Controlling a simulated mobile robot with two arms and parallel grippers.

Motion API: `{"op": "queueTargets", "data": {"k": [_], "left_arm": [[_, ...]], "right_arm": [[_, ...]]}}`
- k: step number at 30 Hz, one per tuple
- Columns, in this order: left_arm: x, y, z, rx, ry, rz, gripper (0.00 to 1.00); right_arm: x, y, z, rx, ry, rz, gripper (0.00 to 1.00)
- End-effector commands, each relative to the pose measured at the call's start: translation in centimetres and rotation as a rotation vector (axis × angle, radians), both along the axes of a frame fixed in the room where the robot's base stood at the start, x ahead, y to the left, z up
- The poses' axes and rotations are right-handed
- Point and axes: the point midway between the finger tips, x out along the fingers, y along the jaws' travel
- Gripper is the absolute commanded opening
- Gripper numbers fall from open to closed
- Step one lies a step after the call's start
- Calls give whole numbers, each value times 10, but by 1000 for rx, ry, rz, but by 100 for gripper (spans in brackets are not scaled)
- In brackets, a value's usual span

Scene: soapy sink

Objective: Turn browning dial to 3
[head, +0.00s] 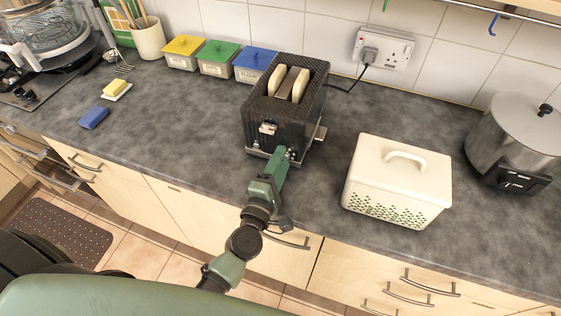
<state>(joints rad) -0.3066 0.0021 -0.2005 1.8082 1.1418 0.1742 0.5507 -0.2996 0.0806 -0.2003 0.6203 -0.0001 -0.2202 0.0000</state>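The black toaster (260,110) stands on the worktop with two slices of bread (292,84) in its top slots. A small light panel (267,128) shows on its front face. My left gripper (288,153) is at the lower right of the toaster's front. Its fingertips are at or very near the front face; I cannot tell whether they touch it. The browning dial cannot be made out, and the gripper covers that part of the front. The fingers are too small to show whether they are open or shut. My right gripper is not in view.
A cream lidded bread bin (398,182) stands right of the toaster, with a steel pot (515,135) beyond it. Yellow, green and blue-lidded canisters (216,60) stand at the back left. A cord runs to the wall socket (383,48).

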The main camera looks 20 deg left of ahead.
Motion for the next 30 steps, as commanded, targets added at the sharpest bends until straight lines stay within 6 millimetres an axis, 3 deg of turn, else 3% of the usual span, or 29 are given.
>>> {"op": "queueTargets", "data": {"k": [7, 19, 30], "left_arm": [[-10, 0, -3, 1, 3, -1, 44], [-71, 3, -3, 1, 1, 0, 44], [-78, 3, 0, 0, 0, 0, 44]], "right_arm": [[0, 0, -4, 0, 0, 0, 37], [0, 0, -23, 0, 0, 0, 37], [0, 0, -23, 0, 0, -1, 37]]}}
